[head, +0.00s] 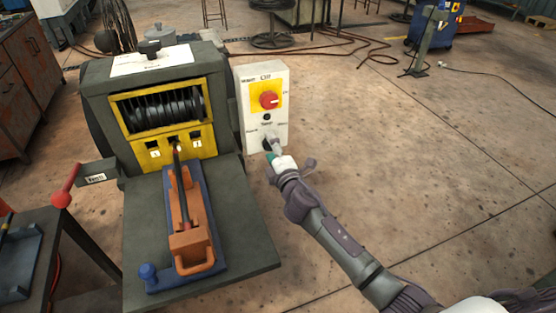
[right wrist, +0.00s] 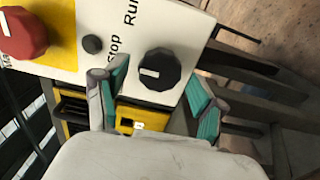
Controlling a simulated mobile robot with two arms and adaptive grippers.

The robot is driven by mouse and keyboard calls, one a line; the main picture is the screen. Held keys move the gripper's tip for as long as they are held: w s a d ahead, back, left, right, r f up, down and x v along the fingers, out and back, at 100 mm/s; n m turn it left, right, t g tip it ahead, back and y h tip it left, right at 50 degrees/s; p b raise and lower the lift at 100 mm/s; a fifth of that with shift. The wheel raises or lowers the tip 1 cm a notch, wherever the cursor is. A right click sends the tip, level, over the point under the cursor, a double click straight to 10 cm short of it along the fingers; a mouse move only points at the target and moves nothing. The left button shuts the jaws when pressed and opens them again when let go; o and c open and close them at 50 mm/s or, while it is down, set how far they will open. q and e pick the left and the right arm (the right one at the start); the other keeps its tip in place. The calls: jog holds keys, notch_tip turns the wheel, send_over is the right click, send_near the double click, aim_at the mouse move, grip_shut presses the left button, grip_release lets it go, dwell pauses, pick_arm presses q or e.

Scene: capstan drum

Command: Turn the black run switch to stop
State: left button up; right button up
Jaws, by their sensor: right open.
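The black run switch (right wrist: 160,70) is a round ribbed knob on the white control panel (head: 249,118). In the right wrist view its white mark lies on the left of its face. The printed words "Stop" (right wrist: 113,46) and "Run" (right wrist: 132,12) stand beside it. My right gripper (head: 273,146) is at the lower part of the panel, and in the head view it hides much of the switch. In the right wrist view my right gripper (right wrist: 155,95) is open, its green-padded fingers to either side of the switch; I see no clear contact.
A red knob (head: 268,99) on a yellow plate sits higher on the panel, with a small black button (right wrist: 92,44) between. Left of the panel stands the drum machine (head: 100,90) with an orange-and-blue fixture (head: 206,205) on its front shelf.

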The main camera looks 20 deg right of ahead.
jog(key=s, duration=1.1)
jog(key=shift+d, duration=0.2)
jog(key=shift+w, duration=0.1)
jog(key=s+d+f+m+g, duration=0.1)
jog(key=s+f+m+g, duration=0.2)
jog(key=f, duration=0.8)
jog(key=s+d+f+m+g+h, duration=0.15)
jog(key=s+f, duration=0.35)
jog(key=f, duration=0.6)
jog(key=s+d+f+m+g+y, duration=0.1)
jog(key=s+f+m+g, duration=0.25)
jog(key=f, duration=0.75)
jog(key=s+f+m+g, duration=0.3)
jog(key=s+f+g, duration=0.1)
jog(key=s+f, duration=1)
jog(key=s+f+m+g, duration=0.2)
jog(key=s+f, duration=0.1)
jog(key=s, duration=0.8)
jog(key=s+f+m+g, duration=0.3)
jog(key=s+f, duration=0.1)
jog(key=s, duration=0.8)
